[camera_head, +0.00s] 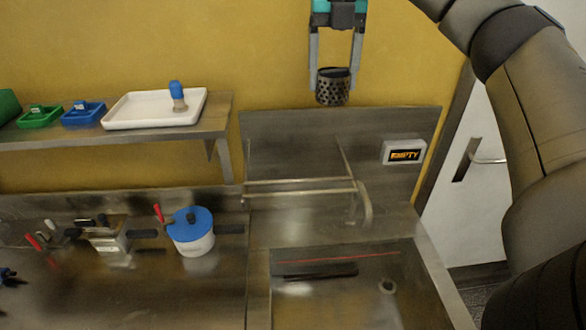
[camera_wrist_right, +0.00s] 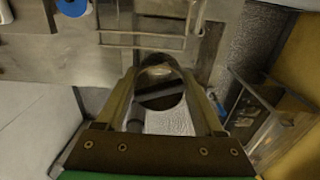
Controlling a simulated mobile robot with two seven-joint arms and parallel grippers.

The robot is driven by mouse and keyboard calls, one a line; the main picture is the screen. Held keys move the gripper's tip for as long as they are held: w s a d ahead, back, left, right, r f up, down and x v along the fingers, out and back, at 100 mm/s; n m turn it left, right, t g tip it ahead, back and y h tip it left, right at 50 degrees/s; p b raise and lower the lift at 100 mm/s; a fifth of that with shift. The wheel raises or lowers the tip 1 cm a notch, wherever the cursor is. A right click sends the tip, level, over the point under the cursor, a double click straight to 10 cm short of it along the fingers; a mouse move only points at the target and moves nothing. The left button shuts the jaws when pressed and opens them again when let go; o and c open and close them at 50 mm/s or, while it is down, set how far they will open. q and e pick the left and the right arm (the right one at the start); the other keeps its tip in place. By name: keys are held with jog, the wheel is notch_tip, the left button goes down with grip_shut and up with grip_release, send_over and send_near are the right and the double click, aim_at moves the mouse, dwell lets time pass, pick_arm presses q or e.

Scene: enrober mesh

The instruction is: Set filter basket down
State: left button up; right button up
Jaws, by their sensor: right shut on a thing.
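The filter basket (camera_head: 333,92) is a dark, perforated cup held upright in the air in front of the yellow wall, above the sink's back panel. My right gripper (camera_head: 335,74) comes down from the top of the head view, its two fingers shut on either side of the basket. In the right wrist view the gripper (camera_wrist_right: 168,102) has its fingers along the sides of the basket's round rim (camera_wrist_right: 160,72). The basket touches no surface that I can see. My left gripper is not in view.
A steel sink (camera_head: 340,300) with a rail and tap (camera_head: 364,205) lies below. Left are a blue-lidded pot (camera_head: 192,240) and a shelf (camera_head: 110,138) with a white tray (camera_head: 122,113) and blue and green bins.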

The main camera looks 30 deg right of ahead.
notch_tip(320, 180, down, 20)
jog(key=b, duration=0.8)
jog(key=shift+s+r, duration=0.15)
jog(key=o, duration=1.4)
